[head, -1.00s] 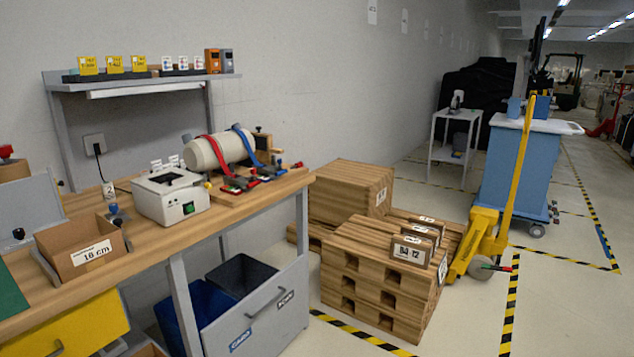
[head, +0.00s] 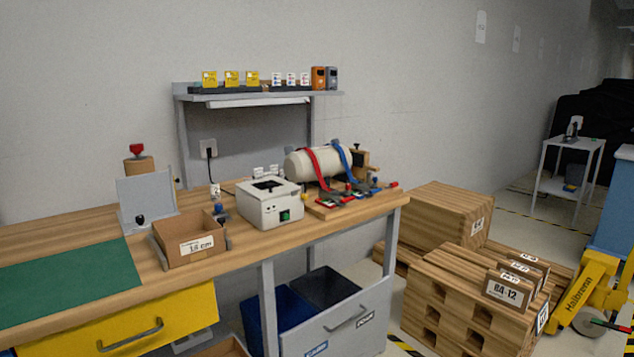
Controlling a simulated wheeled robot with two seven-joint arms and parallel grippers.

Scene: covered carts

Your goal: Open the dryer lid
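No thing in the head view is clearly marked as a dryer. A small white box-shaped device (head: 262,212) with a green switch on its front stands on the workbench; it has a dark recess in its top, and I cannot tell whether this is the dryer or how a lid on it stands. A cream cylinder (head: 303,164) lies behind it to the right, with a red strap (head: 318,166) and a blue strap (head: 343,160) over it. Neither of my grippers is in view.
The wooden workbench (head: 60,235) bears a green mat (head: 72,275), a cardboard box (head: 187,249) labelled 18 cm and a grey upright panel (head: 148,196). Below are a yellow drawer (head: 165,321) and bins. Stacked pallets (head: 470,300) and a yellow pallet jack (head: 596,283) stand right.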

